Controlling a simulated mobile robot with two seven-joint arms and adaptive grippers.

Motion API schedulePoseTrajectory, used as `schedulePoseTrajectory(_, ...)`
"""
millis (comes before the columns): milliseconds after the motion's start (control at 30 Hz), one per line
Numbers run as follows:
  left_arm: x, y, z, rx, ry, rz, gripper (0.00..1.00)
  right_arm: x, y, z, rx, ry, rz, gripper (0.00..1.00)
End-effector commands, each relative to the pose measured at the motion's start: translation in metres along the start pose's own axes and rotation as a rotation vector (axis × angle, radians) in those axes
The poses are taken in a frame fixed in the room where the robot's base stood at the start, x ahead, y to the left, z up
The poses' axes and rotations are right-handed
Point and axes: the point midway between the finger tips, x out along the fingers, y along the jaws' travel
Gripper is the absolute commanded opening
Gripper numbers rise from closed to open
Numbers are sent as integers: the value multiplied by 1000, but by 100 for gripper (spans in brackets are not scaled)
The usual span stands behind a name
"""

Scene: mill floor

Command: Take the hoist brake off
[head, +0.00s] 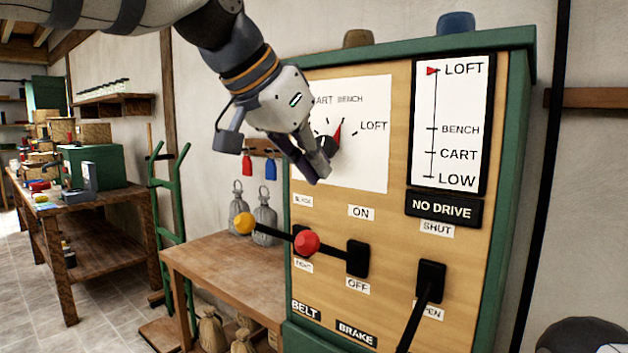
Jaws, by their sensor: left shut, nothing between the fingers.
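The brake lever is a black bar ending in a red ball knob (307,242). It comes out of a black slot plate (357,259) between an ON label above and an OFF label below, over a BRAKE sign (356,333). The bar sticks out towards me; I cannot tell which label it is set to. My left gripper (320,172) is shut and empty, in front of the dial (362,110), above the red knob and apart from it. It partly hides the dial. My right gripper is not in view.
A yellow-knobbed belt lever (244,223) stands left of the red knob. A black lever (427,290) marked SHUT and OPEN is to the right. The scale (450,125) points at LOFT above a NO DRIVE sign (443,208). A wooden table (215,270) stands left of the cabinet.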

Motion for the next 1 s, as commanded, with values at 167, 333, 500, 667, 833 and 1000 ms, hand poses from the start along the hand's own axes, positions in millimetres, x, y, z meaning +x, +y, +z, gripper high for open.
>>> schedulePoseTrajectory(167, 48, -1, 5, -7, -11, 7, 0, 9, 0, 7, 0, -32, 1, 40)
schedulePoseTrajectory(333, 84, -1, 5, -5, -11, 6, 0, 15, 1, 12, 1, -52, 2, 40)
schedulePoseTrajectory(500, 64, 1, 23, 2, 4, -4, 0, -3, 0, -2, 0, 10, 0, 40)
schedulePoseTrajectory(667, 63, 0, 36, -1, 0, -1, 0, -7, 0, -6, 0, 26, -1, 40)
schedulePoseTrajectory(833, 66, 0, 41, -3, -5, 2, 0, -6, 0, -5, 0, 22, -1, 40)
schedulePoseTrajectory(1000, 67, -1, 41, -4, -5, 2, 0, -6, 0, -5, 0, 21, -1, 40)
